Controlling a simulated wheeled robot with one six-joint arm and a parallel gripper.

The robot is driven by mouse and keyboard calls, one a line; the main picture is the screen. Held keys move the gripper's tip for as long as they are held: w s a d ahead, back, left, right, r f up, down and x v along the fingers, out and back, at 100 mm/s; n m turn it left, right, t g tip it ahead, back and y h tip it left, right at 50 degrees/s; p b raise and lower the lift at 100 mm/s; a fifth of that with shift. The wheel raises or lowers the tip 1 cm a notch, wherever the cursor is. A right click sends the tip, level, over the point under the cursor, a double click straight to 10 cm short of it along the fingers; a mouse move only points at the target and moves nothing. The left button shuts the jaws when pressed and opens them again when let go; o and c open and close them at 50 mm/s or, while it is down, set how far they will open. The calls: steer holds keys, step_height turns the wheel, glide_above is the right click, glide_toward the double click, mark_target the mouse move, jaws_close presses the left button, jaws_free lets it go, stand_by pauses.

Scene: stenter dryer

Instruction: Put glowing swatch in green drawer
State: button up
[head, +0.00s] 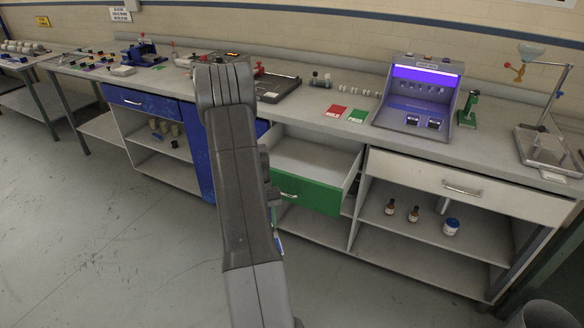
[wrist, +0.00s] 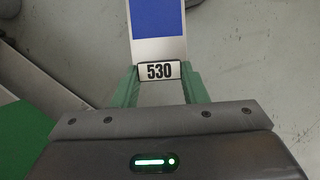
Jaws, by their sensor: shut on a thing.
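In the wrist view my gripper (wrist: 160,84) has its green fingers shut on a swatch (wrist: 158,20), a white card with a blue patch and a "530" label. The swatch points away from my gripper over the grey floor, and no clear glow shows on it. The green drawer (head: 303,192) is pulled open under the bench in the head view, and its pale interior looks empty where it shows. A green surface, probably the drawer front, lies at the left edge of the wrist view (wrist: 18,135). In the head view my arm hides my gripper and part of the drawer's left side.
A white drawer (head: 462,187) is shut to the right, above shelves with small bottles. A blue cabinet stands left. The floor in front is clear.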

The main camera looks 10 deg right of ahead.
steer(key=s+d+r+n+t+h+b, duration=0.1)
steer(key=d+r+n+t, duration=0.3)
steer(key=n, duration=0.9)
steer(key=s+d+r+n+t+h+b, duration=0.1)
steer(key=d+r+n+t, duration=0.3)
steer(key=d+n, duration=0.5)
steer(key=s+r+n, duration=0.1)
steer(key=n, duration=0.4)
steer(key=shift+r+n, duration=0.15)
steer(key=shift+n, duration=0.15)
